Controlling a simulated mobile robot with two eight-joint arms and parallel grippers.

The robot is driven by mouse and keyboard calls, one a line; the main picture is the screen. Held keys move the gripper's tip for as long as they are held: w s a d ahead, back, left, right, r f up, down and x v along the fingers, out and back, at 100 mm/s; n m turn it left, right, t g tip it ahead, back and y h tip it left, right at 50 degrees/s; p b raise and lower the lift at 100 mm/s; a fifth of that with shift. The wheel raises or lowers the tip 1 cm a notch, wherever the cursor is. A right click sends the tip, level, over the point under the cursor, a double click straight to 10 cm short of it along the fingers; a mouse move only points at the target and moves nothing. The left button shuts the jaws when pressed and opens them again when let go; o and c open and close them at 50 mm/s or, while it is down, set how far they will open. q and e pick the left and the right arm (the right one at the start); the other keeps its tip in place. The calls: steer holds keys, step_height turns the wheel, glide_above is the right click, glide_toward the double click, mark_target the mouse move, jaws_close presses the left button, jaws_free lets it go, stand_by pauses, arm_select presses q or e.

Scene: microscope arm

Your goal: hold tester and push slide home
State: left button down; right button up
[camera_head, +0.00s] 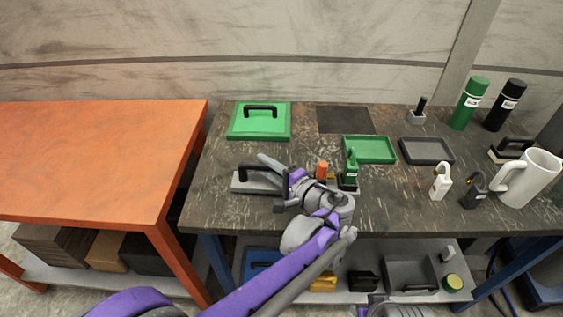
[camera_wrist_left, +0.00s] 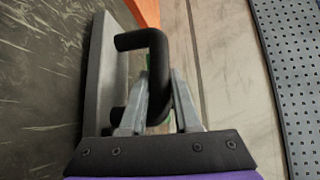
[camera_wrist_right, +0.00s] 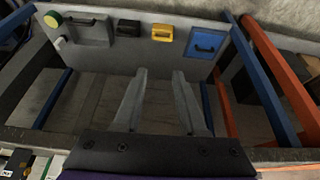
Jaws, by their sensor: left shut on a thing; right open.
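A grey flat block with a black bar handle (camera_head: 240,186) lies at the front left of the dark workbench. My left gripper (camera_head: 281,188) is shut on the black handle (camera_wrist_left: 143,40), which shows in the left wrist view with the grey plate (camera_wrist_left: 101,85) beside it. Right of that gripper stand a small orange-topped piece (camera_head: 322,168) and a green upright piece (camera_head: 351,168) on a base, partly hidden by my arm. I cannot tell which thing is the tester or the slide. My right gripper (camera_wrist_right: 160,100) is open and empty, with the lower shelf beyond it.
A green lidded plate (camera_head: 246,128), a green tray (camera_head: 370,150) and a dark tray (camera_head: 427,151) lie farther back. White and dark padlocks, a white mug (camera_head: 529,178) and two bottles stand right. An orange table (camera_head: 90,160) adjoins left. The lower shelf (camera_wrist_right: 133,59) holds boxes.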

steer(key=w+r+n, duration=0.1)
steer(key=w+r, duration=0.2)
steer(key=w+r+n+g, duration=0.1)
steer(key=w+r+n, duration=0.1)
steer(key=r, duration=0.1)
steer(key=shift+w+d+r+g, duration=0.1)
steer(key=shift+w+r+g, duration=0.2)
steer(key=shift+w+r, duration=0.1)
jaws_close()
steer(key=w+r+n+g+h, duration=0.1)
steer(key=w+r+n+g, duration=0.2)
steer(key=w+r+n, duration=0.6)
steer(key=w+a+r+m+t+y, duration=0.1)
steer(key=w+a+r+y, duration=0.1)
steer(key=w+a+r, duration=0.5)
steer(key=w+a+r+t+y, duration=0.15)
steer(key=w+a+r, duration=0.3)
steer(key=w, duration=0.45)
glide_above(314, 176)
steer(key=shift+y, duration=0.35)
steer(key=shift+f, duration=5.15)
